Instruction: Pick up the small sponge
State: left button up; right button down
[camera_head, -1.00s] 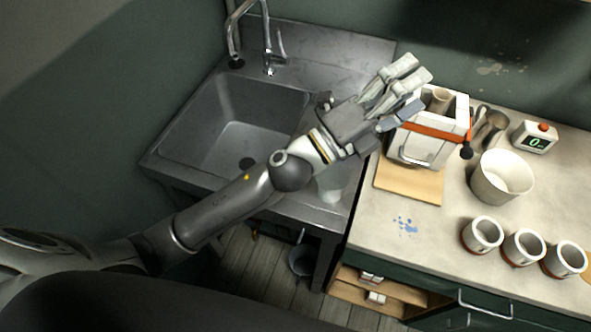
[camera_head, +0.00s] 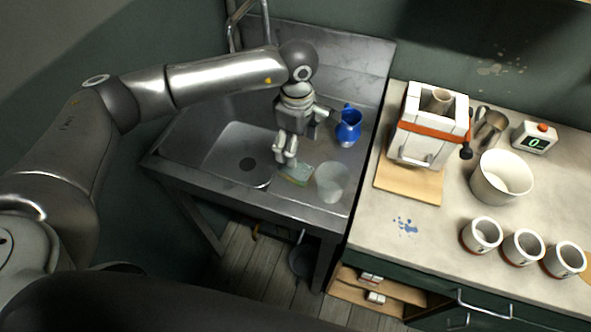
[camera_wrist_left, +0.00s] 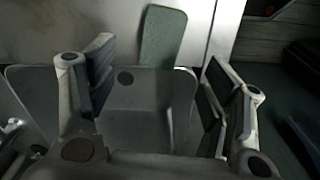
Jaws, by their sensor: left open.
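The small sponge (camera_head: 298,173) lies on the metal sink surface, right of the basin, with a green top and a yellowish edge. It also shows in the left wrist view as a green slab (camera_wrist_left: 162,38), top centre, beyond my fingers. My left gripper (camera_head: 286,157) points down just above and to the left of the sponge, partly covering it. In the left wrist view my left gripper (camera_wrist_left: 160,88) has its fingers spread wide with nothing between them. I cannot tell the exact height over the sponge. My right gripper is not in view.
A translucent cup (camera_head: 332,182) stands close to the right of the sponge. A blue jug (camera_head: 348,128) stands behind it. The sink basin (camera_head: 228,160) is to the left. A white box-shaped machine (camera_head: 425,135), a white bucket (camera_head: 502,178) and several cups occupy the counter.

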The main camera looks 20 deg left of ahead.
pick_arm(q)
jog(key=p, duration=0.1)
send_over(296, 169)
notch_tip(296, 169, down, 5)
jog(key=shift+w+r, duration=0.15)
jog(key=shift+r, duration=0.05)
notch_tip(296, 169, down, 4)
jog(key=p, duration=0.3)
jog(key=shift+a+f, duration=0.1)
jog(key=shift+f, duration=0.65)
jog(key=c, duration=0.7)
